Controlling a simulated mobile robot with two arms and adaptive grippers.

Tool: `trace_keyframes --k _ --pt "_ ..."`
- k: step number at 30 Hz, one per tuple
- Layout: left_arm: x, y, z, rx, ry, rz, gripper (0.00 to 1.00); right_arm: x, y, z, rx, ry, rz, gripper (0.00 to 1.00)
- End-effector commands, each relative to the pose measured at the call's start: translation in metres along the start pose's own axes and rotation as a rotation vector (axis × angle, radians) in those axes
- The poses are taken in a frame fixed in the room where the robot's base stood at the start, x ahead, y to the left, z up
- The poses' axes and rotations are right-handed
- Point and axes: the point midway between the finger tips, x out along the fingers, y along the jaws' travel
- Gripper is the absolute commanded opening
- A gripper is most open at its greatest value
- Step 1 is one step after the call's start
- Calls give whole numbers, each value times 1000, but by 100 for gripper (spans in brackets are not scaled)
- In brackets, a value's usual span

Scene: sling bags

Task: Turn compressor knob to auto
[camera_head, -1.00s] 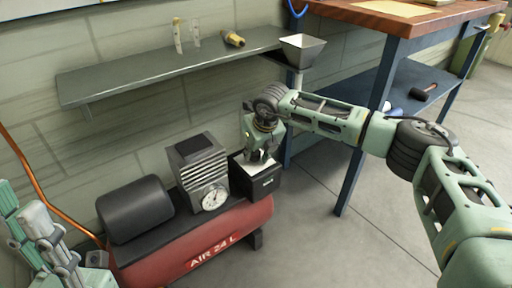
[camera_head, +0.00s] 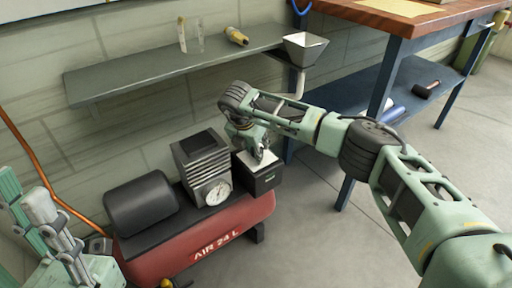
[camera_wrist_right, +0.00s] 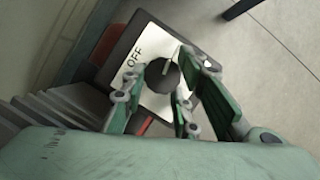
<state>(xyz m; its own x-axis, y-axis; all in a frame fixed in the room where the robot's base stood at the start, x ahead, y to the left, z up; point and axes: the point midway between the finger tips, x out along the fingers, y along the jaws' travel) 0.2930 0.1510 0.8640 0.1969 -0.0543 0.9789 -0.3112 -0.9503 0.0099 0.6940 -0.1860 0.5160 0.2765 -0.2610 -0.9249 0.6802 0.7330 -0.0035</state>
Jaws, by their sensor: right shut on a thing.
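The compressor is a red tank marked AIR 24 L (camera_head: 215,240) with a motor block and a dark switch box (camera_head: 262,180) on top. The dark round knob (camera_wrist_right: 162,76) sits on the box's white face (camera_wrist_right: 150,42), which has OFF printed beside it. A pale pointer line on the knob points up and right in the wrist view, away from OFF. No AUTO label shows. My right gripper (camera_head: 260,155) is over the box, its green fingers shut on the knob; they also show in the right wrist view (camera_wrist_right: 160,95). My left gripper (camera_head: 24,198) is open and empty at the left edge.
A pressure gauge (camera_head: 217,193) and ribbed block (camera_head: 200,160) stand left of the box. A metal shelf (camera_head: 160,72) hangs above, with a funnel (camera_head: 305,47) at its end. A workbench (camera_head: 395,35) stands right. An orange hose (camera_head: 45,170) runs at left.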

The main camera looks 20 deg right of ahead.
Motion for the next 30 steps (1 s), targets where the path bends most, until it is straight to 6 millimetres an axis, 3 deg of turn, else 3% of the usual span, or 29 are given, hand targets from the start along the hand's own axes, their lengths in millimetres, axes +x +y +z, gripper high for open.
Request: trace_keyframes --k 1,12,29,30 --pt "1 0 0 0 0 0 40 -4 8 -2 26 0 8 2" --pt "2 0 0 0 0 0 40 -4 9 1 181 -3 -56 2" --pt "2 0 -1 1 2 0 40 -5 9 3 213 -6 -67 2" --pt "2 0 -1 1 2 0 40 -5 9 3 213 -6 -67 28"
